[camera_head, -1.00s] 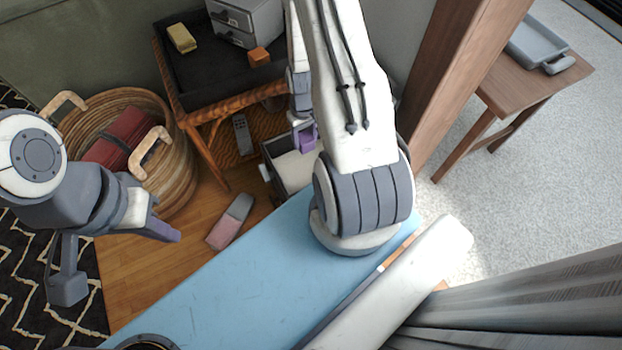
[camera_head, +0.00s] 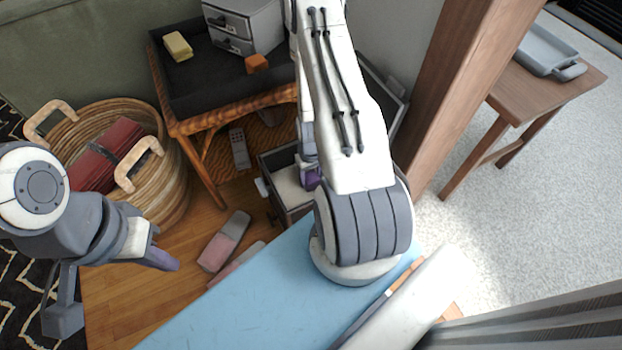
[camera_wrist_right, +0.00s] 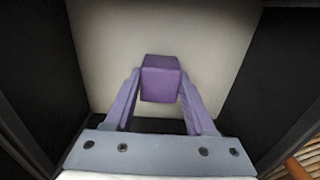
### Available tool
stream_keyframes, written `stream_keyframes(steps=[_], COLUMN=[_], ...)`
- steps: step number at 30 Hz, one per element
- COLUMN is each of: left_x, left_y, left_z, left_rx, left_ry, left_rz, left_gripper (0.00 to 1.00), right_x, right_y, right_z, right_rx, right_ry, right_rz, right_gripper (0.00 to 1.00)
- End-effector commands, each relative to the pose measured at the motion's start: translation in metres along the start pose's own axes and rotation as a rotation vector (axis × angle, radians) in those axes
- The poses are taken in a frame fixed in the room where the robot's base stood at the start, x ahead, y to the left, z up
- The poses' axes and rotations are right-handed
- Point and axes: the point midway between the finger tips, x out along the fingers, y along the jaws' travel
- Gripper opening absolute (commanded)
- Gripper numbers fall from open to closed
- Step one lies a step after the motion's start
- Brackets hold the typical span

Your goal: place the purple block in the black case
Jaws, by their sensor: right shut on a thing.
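The purple block (camera_wrist_right: 161,78) is between the fingertips of my right gripper (camera_wrist_right: 160,92) in the right wrist view. The gripper is shut on it. Below the block is the pale floor of the black case (camera_wrist_right: 35,75), with dark walls on both sides. In the head view the case (camera_head: 278,160) stands open on the floor, and my right gripper (camera_head: 310,178) points down at its opening. My arm hides part of the case, and the block's height above its floor is unclear. My left gripper (camera_head: 163,260) is away at the left; its jaw gap cannot be made out.
A wicker basket (camera_head: 168,185) holding a red item stands at left. A wooden table with a black tray (camera_head: 195,85) is behind the case. A remote (camera_head: 239,148) and a pink-grey item (camera_head: 223,240) lie on the floor. A blue surface (camera_head: 240,305) is in front.

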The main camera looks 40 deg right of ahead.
Motion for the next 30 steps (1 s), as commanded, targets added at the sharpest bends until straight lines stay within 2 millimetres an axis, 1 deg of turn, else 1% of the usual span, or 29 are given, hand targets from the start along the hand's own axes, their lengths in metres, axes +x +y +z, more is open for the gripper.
stream_keyframes(steps=[4, 8, 9, 11, 19, 22, 26, 30], left_x=[-0.001, 0.001, 0.000, 0.000, 0.000, -0.002, -0.014, -0.032], left_y=[0.000, 0.000, 0.000, 0.000, 0.000, 0.000, 0.001, 0.002], left_z=[0.000, 0.000, 0.000, 0.000, 0.000, 0.000, -0.001, -0.002], left_rx=[0.000, 0.000, 0.000, 0.000, 0.000, 0.000, 0.000, 0.000], left_ry=[0.000, 0.000, 0.000, 0.000, 0.000, 0.000, 0.000, 0.000], left_rz=[0.000, 0.000, 0.000, 0.000, 0.000, 0.000, 0.000, 0.000], left_gripper=[0.00, 0.00, 0.00, 0.00, 0.00, 0.00, 0.00, 0.00], right_x=[-0.002, 0.002, 0.002, 0.001, 0.001, -0.003, -0.021, -0.053], right_y=[0.000, 0.000, 0.000, 0.000, 0.000, 0.000, 0.000, 0.000], right_z=[0.000, 0.000, -0.001, -0.001, 0.000, 0.000, -0.001, -0.001], right_rx=[0.000, 0.000, 0.000, 0.000, 0.000, 0.000, 0.000, 0.000], right_ry=[0.001, 0.001, 0.001, 0.001, 0.001, 0.001, 0.002, 0.004], right_rz=[0.000, 0.000, 0.000, 0.000, 0.000, 0.000, 0.000, 0.001], right_gripper=[0.00, 0.00, 0.63, 0.85, 0.85, 0.85, 0.85, 0.85])
